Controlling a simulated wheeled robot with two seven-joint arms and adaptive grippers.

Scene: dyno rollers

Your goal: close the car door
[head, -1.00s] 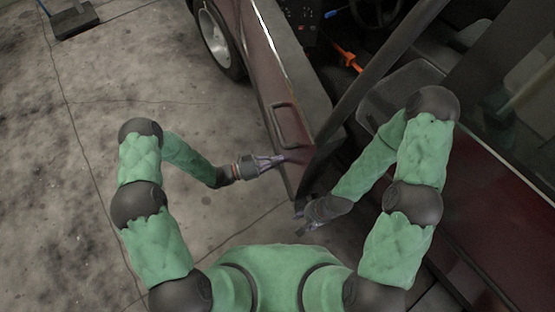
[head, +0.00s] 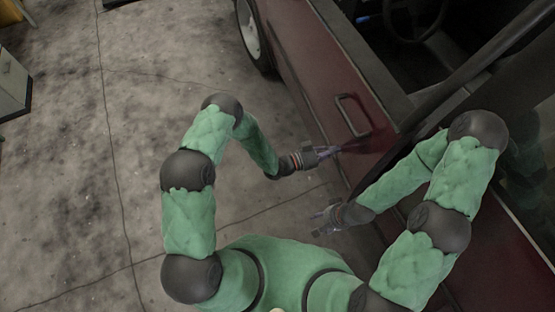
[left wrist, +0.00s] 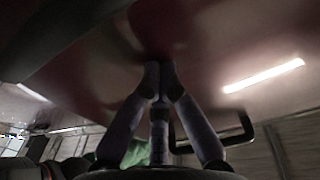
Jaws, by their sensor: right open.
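The dark red car door (head: 315,75) runs down the right half of the head view, with a loop-shaped handle (head: 352,115). It lies close along the car body; my right arm partly hides its rear edge, so I cannot tell whether a gap is left. My left gripper (head: 338,148) is just below the handle with its fingertips at the door's outer face. In the left wrist view its fingers (left wrist: 161,82) meet at the tips against the red panel, holding nothing, with the handle (left wrist: 212,135) beside them. My right gripper (head: 318,218) is open and empty, lower down near the door's rear edge.
A wheel (head: 250,30) shows at the top. The steering wheel (head: 412,18) shows through the window opening. A grey cabinet (head: 12,85) stands at the far left. The concrete floor (head: 70,190) left of the car is clear.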

